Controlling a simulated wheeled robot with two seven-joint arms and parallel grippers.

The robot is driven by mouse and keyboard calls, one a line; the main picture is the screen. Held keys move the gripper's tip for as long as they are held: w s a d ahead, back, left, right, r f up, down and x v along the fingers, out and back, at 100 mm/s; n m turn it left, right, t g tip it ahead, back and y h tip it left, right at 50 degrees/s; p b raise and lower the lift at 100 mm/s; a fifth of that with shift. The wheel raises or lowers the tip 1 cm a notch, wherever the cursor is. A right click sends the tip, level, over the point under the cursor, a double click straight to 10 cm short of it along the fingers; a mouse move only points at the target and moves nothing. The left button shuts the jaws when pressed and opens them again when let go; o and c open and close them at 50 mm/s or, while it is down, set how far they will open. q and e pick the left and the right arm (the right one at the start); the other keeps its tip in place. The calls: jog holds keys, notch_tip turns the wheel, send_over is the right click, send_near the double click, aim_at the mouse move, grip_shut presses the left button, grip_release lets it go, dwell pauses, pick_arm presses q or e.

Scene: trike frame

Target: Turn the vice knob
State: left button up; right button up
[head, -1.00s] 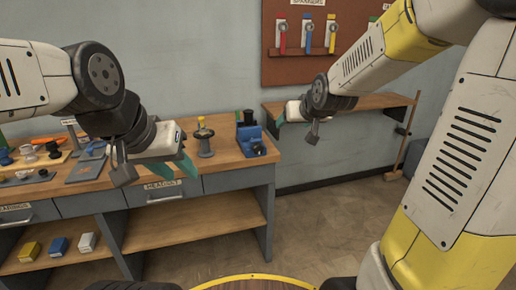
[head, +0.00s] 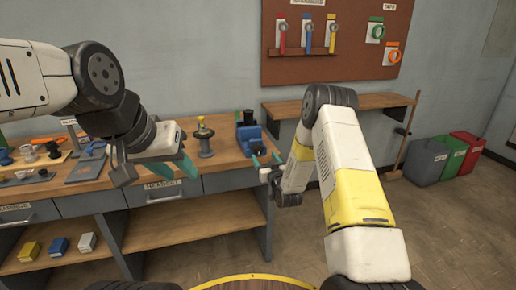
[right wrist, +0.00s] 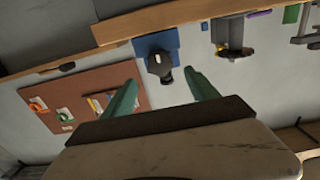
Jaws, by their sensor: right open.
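The blue vice (head: 247,136) stands at the right end of the workbench. In the right wrist view the blue vice (right wrist: 143,45) shows its dark round knob (right wrist: 160,66) facing the camera. My right gripper (head: 266,159) is open and empty in front of the vice. In the right wrist view its green fingers (right wrist: 160,77) show either side of the knob in the picture; I cannot tell how far off it is. My left gripper (head: 176,168) has its green fingers apart, empty, near the front edge of the bench, left of the vice.
A spool-like stand with a yellow top (head: 204,138) is left of the vice on the workbench (head: 222,157). Several small parts lie further left. A wall shelf (head: 340,104) and bins (head: 425,160) are to the right.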

aim_at(259, 149)
jog(key=x, duration=0.7)
jog(key=shift+w+a, duration=0.1)
jog(key=shift+w, duration=0.15)
jog(key=c, duration=1.3)
jog(key=shift+c, duration=0.2)
jog(key=shift+n, duration=0.3)
